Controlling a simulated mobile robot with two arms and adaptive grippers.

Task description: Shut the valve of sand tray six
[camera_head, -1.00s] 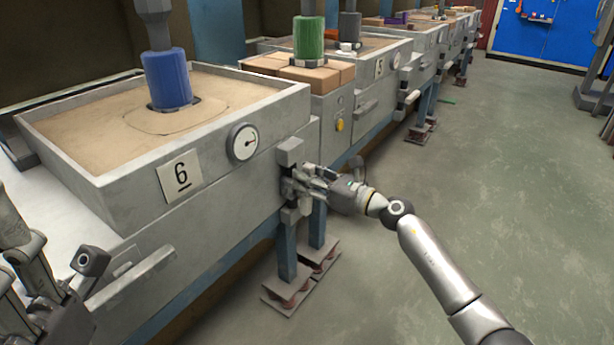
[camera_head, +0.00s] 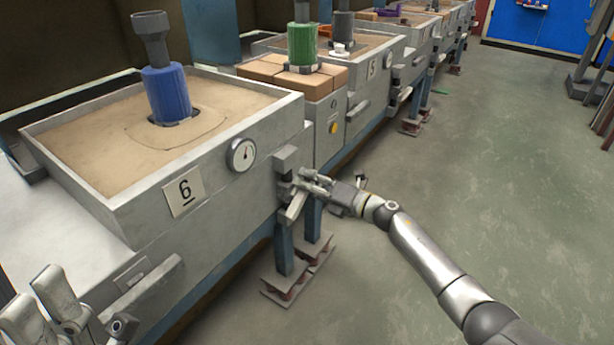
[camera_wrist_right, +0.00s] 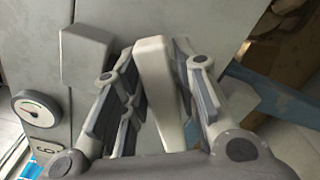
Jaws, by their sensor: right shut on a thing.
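Sand tray six (camera_head: 75,178) is a grey box of sand with a "6" plate (camera_head: 184,192) on its front. Its valve (camera_head: 285,160) is a grey block at the tray's right front corner, with a pale lever handle (camera_head: 295,208) slanting down. In the right wrist view the handle (camera_wrist_right: 160,95) stands between the two finger pads. My right gripper (camera_head: 305,184) is shut on this handle and hides part of it. My left gripper (camera_head: 45,308) is at the lower left, partly cut off, away from the valve; its jaws are unclear.
A round gauge (camera_head: 242,155) sits on the tray front, left of the valve. A blue cylinder (camera_head: 167,92) stands in the sand. Tray five (camera_head: 373,70) and further trays run along the row. Blue legs (camera_head: 284,248) stand below the valve.

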